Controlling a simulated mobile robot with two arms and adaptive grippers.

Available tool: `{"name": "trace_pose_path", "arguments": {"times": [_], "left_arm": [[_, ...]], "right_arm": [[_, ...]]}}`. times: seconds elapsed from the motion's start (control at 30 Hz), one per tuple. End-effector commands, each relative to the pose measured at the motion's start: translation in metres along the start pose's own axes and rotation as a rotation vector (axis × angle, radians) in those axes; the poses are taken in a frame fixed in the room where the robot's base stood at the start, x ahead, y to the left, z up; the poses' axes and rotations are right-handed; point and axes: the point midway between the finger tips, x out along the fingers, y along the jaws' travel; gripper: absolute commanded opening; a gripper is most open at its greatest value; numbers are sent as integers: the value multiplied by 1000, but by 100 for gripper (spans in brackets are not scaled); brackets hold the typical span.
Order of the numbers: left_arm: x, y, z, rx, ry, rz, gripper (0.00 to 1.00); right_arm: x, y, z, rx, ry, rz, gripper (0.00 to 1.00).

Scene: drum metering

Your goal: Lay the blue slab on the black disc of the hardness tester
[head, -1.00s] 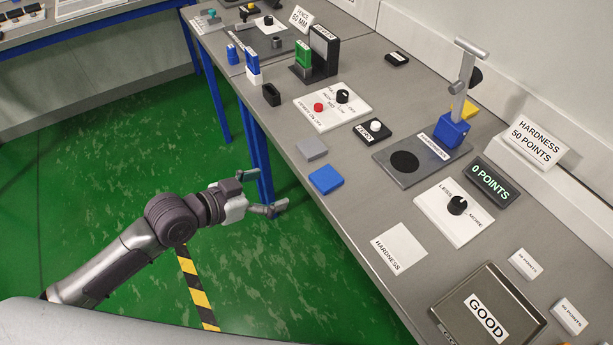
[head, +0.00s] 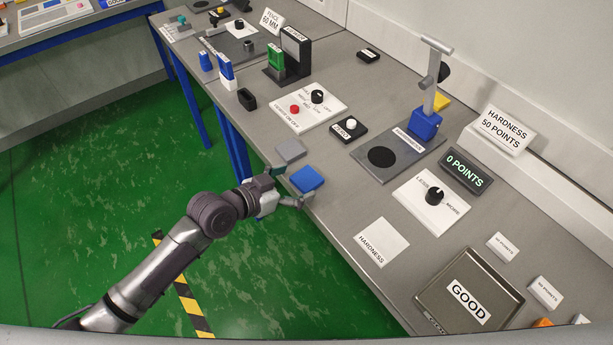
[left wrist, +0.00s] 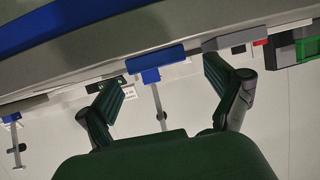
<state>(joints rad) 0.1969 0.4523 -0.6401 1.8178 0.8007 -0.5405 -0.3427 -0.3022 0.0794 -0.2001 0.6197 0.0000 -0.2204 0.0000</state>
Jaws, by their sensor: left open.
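The blue slab (head: 307,179) lies flat on the near edge of the grey table. My left gripper (head: 291,184) is open at that edge, its fingers pointing at the slab. In the left wrist view the blue slab (left wrist: 162,58) shows ahead, between the two spread fingers (left wrist: 168,84), with nothing gripped. Whether a finger touches the slab I cannot tell. The black disc (head: 382,157) lies bare on the grey base plate of the hardness tester (head: 399,153), below its blue block and metal post. My right gripper is not in view.
A grey slab (head: 289,149) lies close beside the blue one. A black zero button box (head: 349,130) and a white hardness card (head: 381,242) are nearby. A dial panel (head: 432,204) and a display reading 0 POINTS (head: 466,171) stand right of the tester.

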Motion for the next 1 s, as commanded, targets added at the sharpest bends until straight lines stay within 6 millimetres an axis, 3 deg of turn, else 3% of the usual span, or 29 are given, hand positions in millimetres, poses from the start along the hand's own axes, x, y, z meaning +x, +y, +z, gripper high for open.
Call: {"name": "trace_pose_path", "arguments": {"times": [0.2,0.43,0.87,1.0], "left_arm": [[23,0,0,0,1,0,92],[24,0,0,1,0,0,92],[23,0,0,1,0,0,21],[23,0,0,1,0,0,21]], "right_arm": [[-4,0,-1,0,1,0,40],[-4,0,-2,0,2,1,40],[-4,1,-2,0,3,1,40],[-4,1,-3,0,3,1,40]]}}
